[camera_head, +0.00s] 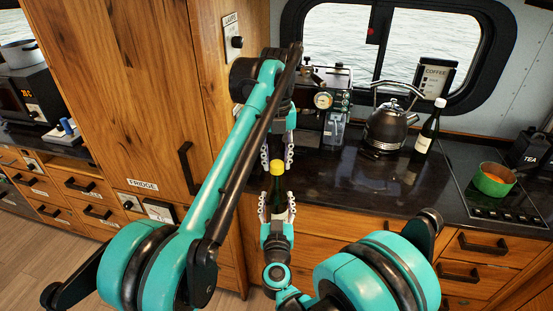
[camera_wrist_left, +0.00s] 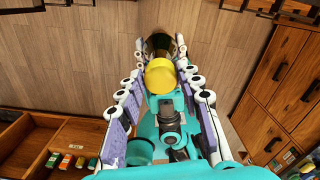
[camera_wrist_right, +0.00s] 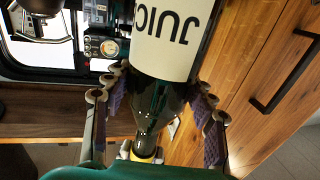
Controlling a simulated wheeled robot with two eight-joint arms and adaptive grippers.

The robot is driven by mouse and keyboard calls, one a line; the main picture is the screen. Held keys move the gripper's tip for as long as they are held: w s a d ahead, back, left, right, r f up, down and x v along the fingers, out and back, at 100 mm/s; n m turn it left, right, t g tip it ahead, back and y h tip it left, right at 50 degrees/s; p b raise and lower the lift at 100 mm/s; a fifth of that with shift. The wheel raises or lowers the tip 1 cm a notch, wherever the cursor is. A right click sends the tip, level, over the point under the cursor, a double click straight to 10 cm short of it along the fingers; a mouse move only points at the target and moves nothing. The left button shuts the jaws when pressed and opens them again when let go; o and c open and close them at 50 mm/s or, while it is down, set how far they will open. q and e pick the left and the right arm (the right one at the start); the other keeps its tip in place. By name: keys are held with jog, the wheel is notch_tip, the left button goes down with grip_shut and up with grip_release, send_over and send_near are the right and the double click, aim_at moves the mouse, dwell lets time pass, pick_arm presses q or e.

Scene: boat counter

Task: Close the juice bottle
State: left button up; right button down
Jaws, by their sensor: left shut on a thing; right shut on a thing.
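The dark green juice bottle (camera_head: 277,190) is in my right gripper (camera_head: 277,203), whose fingers are shut around it. Its white label with "JUIC" (camera_wrist_right: 172,38) fills the top of the right wrist view, upside down, and the bottle narrows toward the bottom there. The yellow cap (camera_head: 277,168) is at the bottle's top end in the head view. My left gripper (camera_head: 277,155) is above, shut on the cap, which also shows between its fingers in the left wrist view (camera_wrist_left: 160,75). The cap lines up with the bottle; I cannot tell how tightly it is seated.
The dark counter (camera_head: 330,180) behind holds an espresso machine (camera_head: 325,105), a kettle (camera_head: 387,128), another dark bottle (camera_head: 430,128) and an orange-filled green pot (camera_head: 493,179) on the hob. The wooden fridge cabinet (camera_head: 135,80) stands left, close to my left arm.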

pick_arm(q)
jog(key=o, duration=0.8)
jog(key=shift+r, duration=0.1)
notch_tip(320, 180, up, 7)
jog(key=shift+w+f, duration=0.15)
jog(key=shift+f, duration=0.05)
jog(key=shift+r, duration=0.35)
